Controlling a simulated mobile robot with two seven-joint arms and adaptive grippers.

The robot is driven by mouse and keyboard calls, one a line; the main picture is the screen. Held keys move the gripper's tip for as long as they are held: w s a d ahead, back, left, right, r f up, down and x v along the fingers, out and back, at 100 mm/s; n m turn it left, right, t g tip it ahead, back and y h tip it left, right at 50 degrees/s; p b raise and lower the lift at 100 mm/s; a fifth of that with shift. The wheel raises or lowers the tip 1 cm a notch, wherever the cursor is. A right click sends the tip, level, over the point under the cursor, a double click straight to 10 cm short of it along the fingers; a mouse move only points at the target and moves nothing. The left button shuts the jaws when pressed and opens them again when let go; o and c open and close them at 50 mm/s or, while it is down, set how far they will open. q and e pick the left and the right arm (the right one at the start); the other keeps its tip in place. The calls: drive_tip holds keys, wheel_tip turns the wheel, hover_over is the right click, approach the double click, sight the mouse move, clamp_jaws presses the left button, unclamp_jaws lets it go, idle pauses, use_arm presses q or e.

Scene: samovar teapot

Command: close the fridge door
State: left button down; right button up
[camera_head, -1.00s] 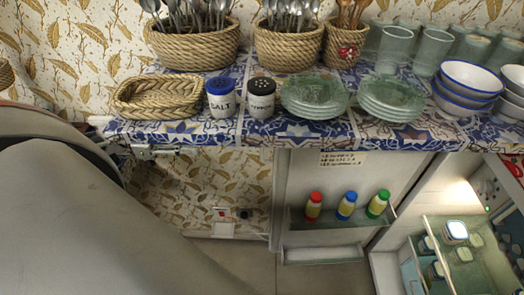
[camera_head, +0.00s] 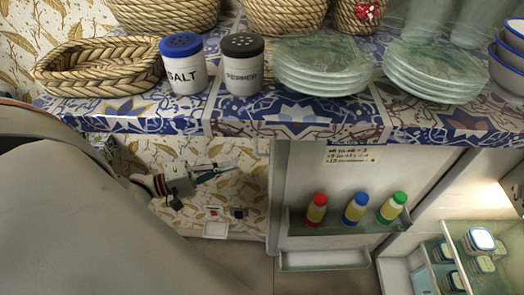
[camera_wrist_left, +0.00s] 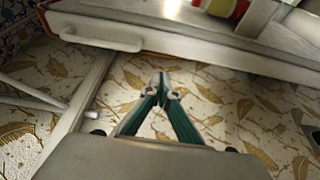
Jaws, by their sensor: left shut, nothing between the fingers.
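The fridge door (camera_head: 300,185) stands open below the counter, its inner side with a note and racks facing me. In the left wrist view the door (camera_wrist_left: 200,42) crosses the top, with its pale handle (camera_wrist_left: 100,35) at upper left. My left gripper (camera_head: 228,168) is shut and empty, left of the door and apart from it. In the left wrist view its green fingers meet at the tips (camera_wrist_left: 163,85), pointing toward the door. The lit fridge interior (camera_head: 455,240) is at right. My right gripper is not in view.
Red-, blue- and green-capped bottles (camera_head: 355,208) stand in the door rack. The tiled counter edge (camera_head: 300,128) runs above my gripper, bearing a salt shaker (camera_head: 184,66), a pepper shaker (camera_head: 242,66), a woven basket (camera_head: 98,68) and glass plates (camera_head: 322,66). A wall socket (camera_head: 216,229) is below.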

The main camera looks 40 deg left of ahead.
use_arm(q)
drive_tip(key=b+x, duration=0.1)
drive_tip(key=x, duration=0.9)
drive_tip(key=shift+s+d, duration=0.15)
